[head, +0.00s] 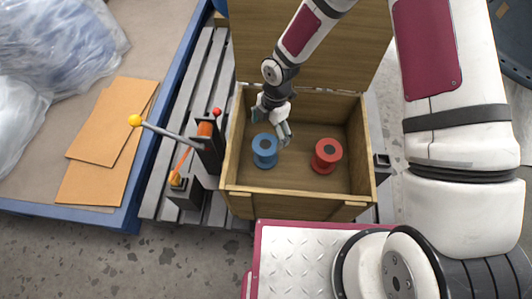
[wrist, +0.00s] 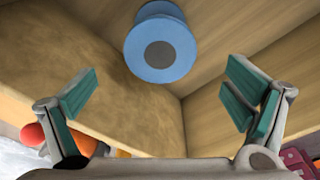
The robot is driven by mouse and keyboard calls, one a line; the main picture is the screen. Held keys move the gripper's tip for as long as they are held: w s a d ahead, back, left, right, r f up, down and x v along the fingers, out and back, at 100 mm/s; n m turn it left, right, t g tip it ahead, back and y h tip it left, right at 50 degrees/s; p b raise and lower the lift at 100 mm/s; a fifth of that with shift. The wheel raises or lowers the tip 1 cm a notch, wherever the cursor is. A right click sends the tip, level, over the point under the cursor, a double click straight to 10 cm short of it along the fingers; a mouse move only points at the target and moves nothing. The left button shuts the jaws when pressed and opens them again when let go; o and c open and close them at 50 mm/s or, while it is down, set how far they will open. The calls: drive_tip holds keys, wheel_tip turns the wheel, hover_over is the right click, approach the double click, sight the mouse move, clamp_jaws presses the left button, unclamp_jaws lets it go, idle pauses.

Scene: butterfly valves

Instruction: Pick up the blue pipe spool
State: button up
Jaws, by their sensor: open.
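The blue pipe spool (head: 265,151) stands upright on the floor of an open wooden crate (head: 300,203), towards its left side. In the wrist view the blue spool (wrist: 160,48) shows its round flange and dark centre at the top middle, beyond the fingertips. My gripper (head: 270,123) hangs inside the crate, just above and behind the blue spool in the head view. In the wrist view my gripper (wrist: 162,95) has its fingers spread wide with nothing between them. A red spool (head: 327,155) stands to the right in the same crate.
The crate's raised lid (head: 350,50) stands behind it. Left of the crate are a lever with a yellow ball (head: 135,120) and orange-topped posts (head: 204,130). A blue-edged table (head: 40,207) with cardboard (head: 100,170) and plastic-wrapped goods (head: 60,50) lies further left.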

sight(266, 144)
drive_tip(key=shift+s+a+f+b, duration=0.15)
drive_tip(key=shift+f+b, duration=0.4)
drive_tip(key=shift+f, duration=0.65)
drive_tip(key=shift+s+a+f+b, duration=0.1)
drive_tip(key=shift+f+b, duration=0.5)
drive_tip(key=shift+f, duration=0.55)
drive_tip(key=shift+s+a+f+b, duration=0.15)
drive_tip(key=shift+f+b, duration=0.4)
drive_tip(key=shift+f, duration=0.65)
drive_tip(key=shift+r, duration=0.1)
drive_tip(key=c, duration=2.1)
